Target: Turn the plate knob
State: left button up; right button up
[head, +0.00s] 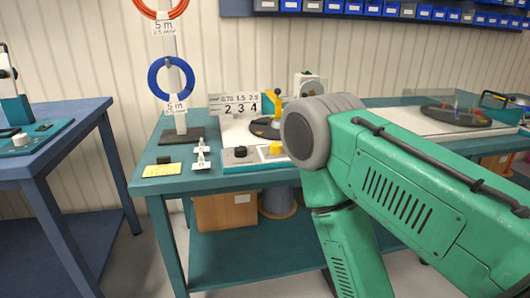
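On the middle table stands a machine with a dark round plate (263,127) and an upright yellow lever (276,108). Its front panel (257,158) carries a black knob (240,152) and a yellow knob (276,148); I cannot tell which is the plate knob. My green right arm comes in from the right, and its grey joint stands in front of the machine's right part and hides it. That arm bends down out of the picture, so its gripper is not seen. My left gripper is not in view.
The teal table (225,179) also holds a stand with a blue cable ring (171,78), a yellow card (162,169) and a small white fixture (201,155). Another dark plate (455,115) lies at the right. A blue table (60,133) stands left, with open floor between.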

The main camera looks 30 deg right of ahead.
aim_at(275, 148)
jog(key=z, duration=0.35)
jog(key=i+l+z, duration=0.2)
jog(key=z, duration=0.2)
jog(key=i+l+z, duration=0.25)
jog(key=z, duration=0.15)
jog(key=i+l+z, duration=0.1)
jog(key=i+z, duration=0.15)
jog(key=z, duration=0.15)
jog(key=i, duration=0.3)
